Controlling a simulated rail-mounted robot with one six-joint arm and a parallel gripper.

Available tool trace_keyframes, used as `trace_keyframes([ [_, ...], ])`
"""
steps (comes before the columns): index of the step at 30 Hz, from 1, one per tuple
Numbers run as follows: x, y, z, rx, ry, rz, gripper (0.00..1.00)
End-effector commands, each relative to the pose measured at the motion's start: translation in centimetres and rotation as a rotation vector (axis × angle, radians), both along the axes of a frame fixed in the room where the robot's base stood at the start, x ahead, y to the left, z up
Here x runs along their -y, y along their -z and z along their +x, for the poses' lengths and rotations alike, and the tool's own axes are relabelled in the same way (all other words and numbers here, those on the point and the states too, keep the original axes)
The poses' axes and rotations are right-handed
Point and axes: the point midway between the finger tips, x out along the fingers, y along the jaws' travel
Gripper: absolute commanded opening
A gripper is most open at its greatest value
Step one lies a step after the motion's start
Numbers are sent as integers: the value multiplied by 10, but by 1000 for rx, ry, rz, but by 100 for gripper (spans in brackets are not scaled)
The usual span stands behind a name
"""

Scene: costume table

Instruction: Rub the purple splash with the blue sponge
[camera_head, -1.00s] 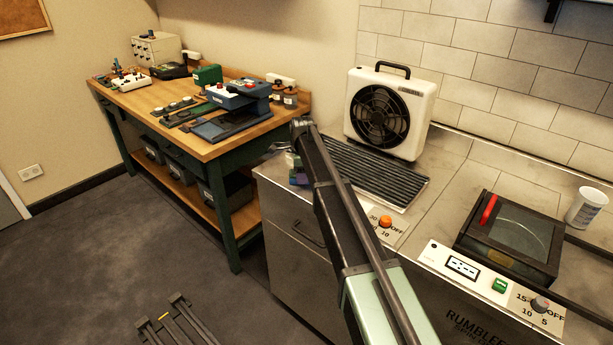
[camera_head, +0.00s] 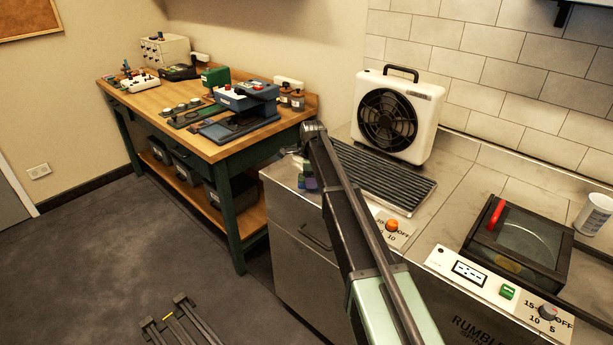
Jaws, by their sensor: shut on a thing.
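My gripper (camera_head: 300,160) is at the left end of the steel counter (camera_head: 350,142), beside the fan, and is mostly hidden behind my own forearm. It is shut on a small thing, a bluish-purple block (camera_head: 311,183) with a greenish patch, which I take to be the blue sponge. The block is low at the counter's front left corner; whether it touches the top I cannot tell. No purple splash can be made out apart from this block; the arm hides part of the counter.
A white box fan (camera_head: 398,118) stands behind a ribbed black drain mat (camera_head: 385,180). A lidded machine (camera_head: 515,243) with a red handle and a white cup (camera_head: 594,214) are to the right. A wooden workbench (camera_head: 150,97) with several devices is left, across a gap.

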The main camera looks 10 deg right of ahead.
Motion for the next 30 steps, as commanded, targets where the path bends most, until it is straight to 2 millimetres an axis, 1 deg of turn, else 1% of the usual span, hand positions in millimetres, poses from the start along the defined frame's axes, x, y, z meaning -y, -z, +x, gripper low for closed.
trace_keyframes([
  [5, 6, 1, -6, -5, 3, -3, 31],
  [12, 22, -1, -28, -5, 5, -3, 31],
  [15, 27, -1, -33, -5, 3, -3, 31],
  [18, 27, -1, -33, -4, 2, -2, 31],
  [21, 26, 4, -33, -4, 2, -2, 31],
  [25, 25, 2, -32, -3, 1, -1, 31],
  [30, 15, 1, -19, -2, 0, -1, 31],
])
